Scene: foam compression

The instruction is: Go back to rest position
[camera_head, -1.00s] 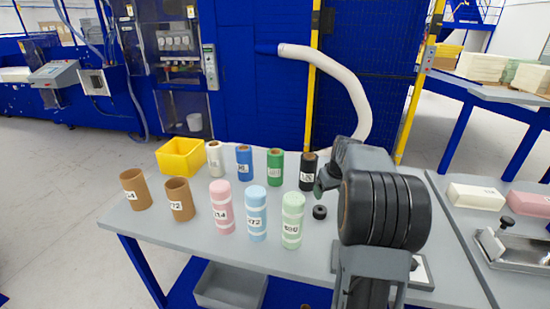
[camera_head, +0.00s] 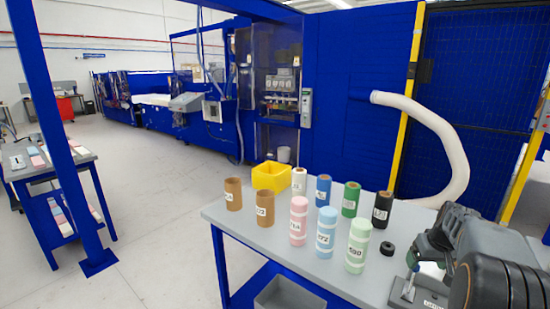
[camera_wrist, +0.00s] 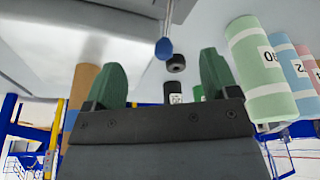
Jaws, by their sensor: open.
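My gripper (camera_wrist: 163,80) shows in the wrist view with two green fingers spread apart and nothing between them. In the head view my dark arm is folded at the lower right, and the fingertips there are hard to make out. On the grey table (camera_head: 262,239) stand a pink roll (camera_head: 298,221), a light blue roll (camera_head: 326,233) and a light green roll (camera_head: 357,245), all upright. The light green roll also shows close on the right in the wrist view (camera_wrist: 258,70). A small black ring (camera_head: 387,249) lies beside it.
Two brown tubes (camera_head: 233,194), a yellow bin (camera_head: 272,176) and several small rolls, one of them blue (camera_head: 323,190), stand at the back. A blue post (camera_head: 62,130) and a side table (camera_head: 78,158) are at the left. Grey floor between is open.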

